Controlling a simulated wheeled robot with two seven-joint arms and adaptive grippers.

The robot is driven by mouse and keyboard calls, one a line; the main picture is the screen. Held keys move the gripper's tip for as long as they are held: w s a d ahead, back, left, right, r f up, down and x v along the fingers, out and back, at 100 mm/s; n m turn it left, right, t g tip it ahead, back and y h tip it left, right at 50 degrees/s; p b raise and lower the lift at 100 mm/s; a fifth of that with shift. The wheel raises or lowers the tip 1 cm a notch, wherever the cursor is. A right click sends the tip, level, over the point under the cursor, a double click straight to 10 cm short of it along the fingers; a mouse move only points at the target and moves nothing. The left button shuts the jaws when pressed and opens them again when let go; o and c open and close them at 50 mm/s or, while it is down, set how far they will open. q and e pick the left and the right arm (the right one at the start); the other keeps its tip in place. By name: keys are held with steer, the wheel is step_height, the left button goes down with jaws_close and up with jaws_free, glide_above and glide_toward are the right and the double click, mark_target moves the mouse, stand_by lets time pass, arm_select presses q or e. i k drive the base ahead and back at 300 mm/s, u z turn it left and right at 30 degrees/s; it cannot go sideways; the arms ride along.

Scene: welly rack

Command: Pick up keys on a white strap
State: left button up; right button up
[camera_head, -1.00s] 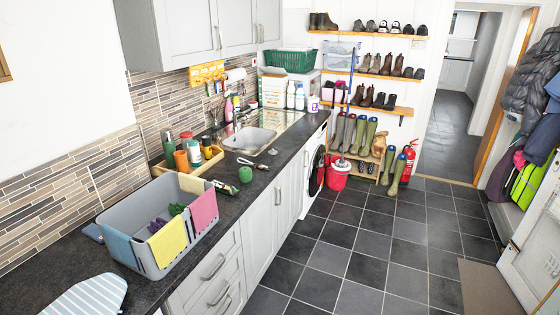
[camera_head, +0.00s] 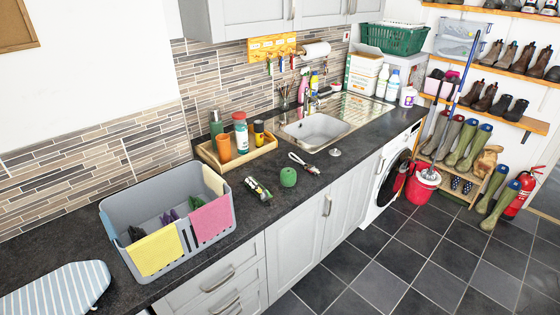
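The keys on a white strap (camera_head: 304,162) lie on the dark worktop, in front of the sink and just behind a green ball of twine. The white strap forms a loop at the left, and the small keys seem to lie at its right end. Nothing covers them. Neither of my grippers is in view.
Near the keys are the green twine ball (camera_head: 288,177), a dark patterned tube (camera_head: 258,190) and a round metal plug (camera_head: 335,152). A wooden tray (camera_head: 262,147) with bottles stands behind left. A grey basket (camera_head: 112,222) with cloths and an ironing board (camera_head: 55,292) are further left.

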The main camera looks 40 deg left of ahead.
mark_target(314, 170)
steer(key=u, duration=0.9)
steer(key=i, duration=0.85)
steer(key=u, duration=0.85)
